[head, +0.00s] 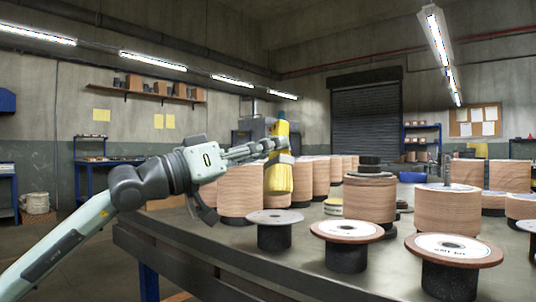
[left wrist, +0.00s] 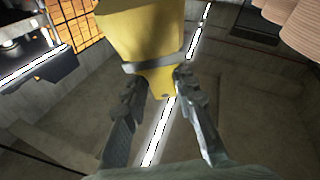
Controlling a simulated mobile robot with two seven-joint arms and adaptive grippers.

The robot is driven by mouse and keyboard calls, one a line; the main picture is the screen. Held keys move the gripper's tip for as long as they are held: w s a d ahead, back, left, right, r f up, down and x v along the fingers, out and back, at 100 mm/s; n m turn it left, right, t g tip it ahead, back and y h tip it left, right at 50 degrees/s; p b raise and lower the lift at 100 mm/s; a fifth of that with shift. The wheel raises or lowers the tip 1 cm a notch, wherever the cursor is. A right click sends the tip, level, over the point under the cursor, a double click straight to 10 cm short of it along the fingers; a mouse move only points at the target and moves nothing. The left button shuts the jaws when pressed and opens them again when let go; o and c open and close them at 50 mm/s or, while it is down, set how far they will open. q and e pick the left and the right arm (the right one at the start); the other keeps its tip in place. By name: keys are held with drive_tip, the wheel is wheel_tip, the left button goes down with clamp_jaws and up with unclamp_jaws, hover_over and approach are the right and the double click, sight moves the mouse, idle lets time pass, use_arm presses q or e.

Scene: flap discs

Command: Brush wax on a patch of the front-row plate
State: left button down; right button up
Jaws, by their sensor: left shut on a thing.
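My left gripper (head: 268,147) is shut on a brush (head: 279,178) with a yellow handle and broad yellow bristles, held upright with the bristles down. In the left wrist view, the fingers (left wrist: 160,88) grip the brush's yellow handle (left wrist: 155,78) from both sides. Three plates stand on dark pedestals in the front row: a bare grey plate (head: 275,216), a brown-rimmed plate with a white label (head: 347,230), and a similar one (head: 453,248) at right. The bristle tips appear just above and behind the grey plate, with a gap. My right gripper is out of view.
Several tan ribbed disc stacks (head: 369,197) stand on the table (head: 330,270) behind the plates, close to the brush. Bare tabletop shows between the front pedestals.

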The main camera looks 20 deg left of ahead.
sight(279, 125)
use_arm(q)
drive_tip(key=shift+r+p, duration=0.5)
drive_tip(key=shift+r, duration=0.7)
drive_tip(key=shift+r+p, duration=1.1)
drive_tip(key=shift+r, duration=0.4)
drive_tip(key=shift+f, duration=0.15)
drive_tip(key=shift+s+f+b, duration=0.25)
drive_tip(key=shift+f+b, duration=0.55)
drive_tip(key=shift+b, duration=0.35)
drive_tip(key=shift+r, duration=0.1)
